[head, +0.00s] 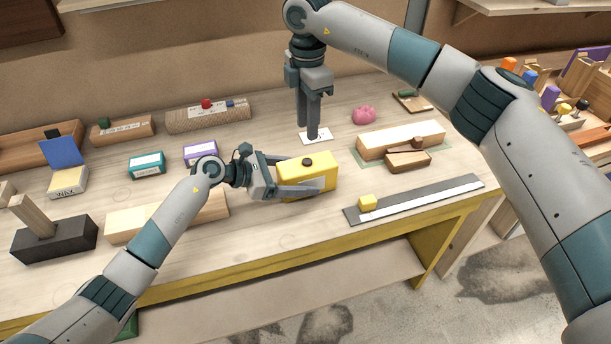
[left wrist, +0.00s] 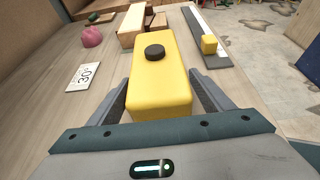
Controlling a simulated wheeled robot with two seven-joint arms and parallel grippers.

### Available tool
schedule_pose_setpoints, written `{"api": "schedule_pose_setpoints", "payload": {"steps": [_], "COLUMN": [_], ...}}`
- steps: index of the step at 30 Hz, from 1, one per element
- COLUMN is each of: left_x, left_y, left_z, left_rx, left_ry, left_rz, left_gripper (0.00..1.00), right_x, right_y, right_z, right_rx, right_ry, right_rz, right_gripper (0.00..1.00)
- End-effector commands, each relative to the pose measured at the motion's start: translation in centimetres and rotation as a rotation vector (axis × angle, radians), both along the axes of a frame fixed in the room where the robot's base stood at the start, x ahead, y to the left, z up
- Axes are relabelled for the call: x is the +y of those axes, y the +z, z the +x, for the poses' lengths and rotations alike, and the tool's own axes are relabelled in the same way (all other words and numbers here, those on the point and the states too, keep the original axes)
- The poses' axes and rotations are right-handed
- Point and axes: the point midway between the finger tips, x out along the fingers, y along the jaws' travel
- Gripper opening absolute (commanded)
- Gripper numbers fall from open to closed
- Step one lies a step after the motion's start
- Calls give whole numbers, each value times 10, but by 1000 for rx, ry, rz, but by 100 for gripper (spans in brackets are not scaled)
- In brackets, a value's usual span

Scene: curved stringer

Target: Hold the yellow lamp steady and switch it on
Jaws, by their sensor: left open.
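The yellow lamp (head: 318,167) is a rounded yellow block on the workbench with a dark round button (head: 307,161) on top. My left gripper (head: 305,188) is open, with one finger along each side of the lamp. In the left wrist view the lamp (left wrist: 160,88) lies between the two fingers, with a small gap visible at the right finger, and its button (left wrist: 154,52) faces up. My right gripper (head: 313,136) points down behind the lamp, above a white card (head: 318,138). Its fingers look closed together and hold nothing visible.
A grey strip (head: 440,197) with a small yellow cube (head: 367,201) lies right of the lamp. A pink lump (head: 363,115) and wooden blocks (head: 400,140) stand behind it. Purple and teal boxes (head: 147,164) and a mallet (head: 52,235) are to the left. The bench's front edge is close.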

Motion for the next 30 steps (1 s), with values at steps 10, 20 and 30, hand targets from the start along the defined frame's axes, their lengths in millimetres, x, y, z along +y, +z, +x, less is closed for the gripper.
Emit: {"api": "schedule_pose_setpoints", "payload": {"steps": [10,20,30], "left_x": [-14,-14,-13], "left_y": [-6,-6,-6], "left_z": [5,5,5], "left_rx": [-1,-1,0], "left_ry": [0,0,1], "left_rz": [1,0,0], "left_gripper": [73,42,11], "right_x": [0,0,0], "right_y": [0,0,0], "right_z": [0,0,0], "right_rx": [0,0,0], "right_ry": [0,0,0], "right_rz": [0,0,0], "right_gripper": [31,31,0]}}
